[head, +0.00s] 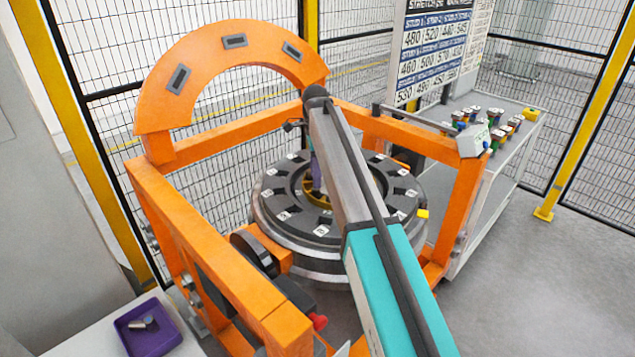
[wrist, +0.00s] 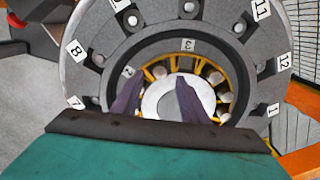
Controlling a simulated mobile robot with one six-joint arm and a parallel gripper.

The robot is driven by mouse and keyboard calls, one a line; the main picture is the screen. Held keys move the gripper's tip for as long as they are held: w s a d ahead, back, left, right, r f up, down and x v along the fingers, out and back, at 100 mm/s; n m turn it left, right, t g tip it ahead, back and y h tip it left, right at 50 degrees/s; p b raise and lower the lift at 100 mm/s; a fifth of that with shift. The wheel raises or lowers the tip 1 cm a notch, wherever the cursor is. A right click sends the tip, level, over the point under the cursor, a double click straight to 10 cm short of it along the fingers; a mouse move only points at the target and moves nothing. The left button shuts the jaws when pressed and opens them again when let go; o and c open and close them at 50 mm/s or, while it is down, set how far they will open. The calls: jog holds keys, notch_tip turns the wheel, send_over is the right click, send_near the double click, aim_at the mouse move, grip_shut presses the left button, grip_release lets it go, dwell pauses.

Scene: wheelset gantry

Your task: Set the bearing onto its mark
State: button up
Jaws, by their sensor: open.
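The bearing appears as a yellow cage ring with pale rollers (wrist: 213,75) in the wrist view, around a pale round centre (wrist: 165,97). It sits inside a dark ring with numbered white labels (wrist: 240,28). In the head view a yellow ring (head: 318,199) shows in the middle of the round dark wheel assembly (head: 285,215), partly behind my arm. My gripper (wrist: 157,95) is open, its two purple fingers apart over the pale centre. I cannot tell whether they touch anything. In the head view the gripper is mostly hidden by my arm. I cannot make out a mark.
An orange frame (head: 220,293) with an arch (head: 170,75) surrounds the assembly. A small yellow block (head: 422,213) is at its right edge. A purple tray (head: 140,342) with a metal piece stands front left. A cart (head: 490,185) with several coloured parts stands right. Mesh fencing encloses the cell.

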jog(key=shift+f+p, duration=0.5)
jog(key=shift+f, duration=1.6)
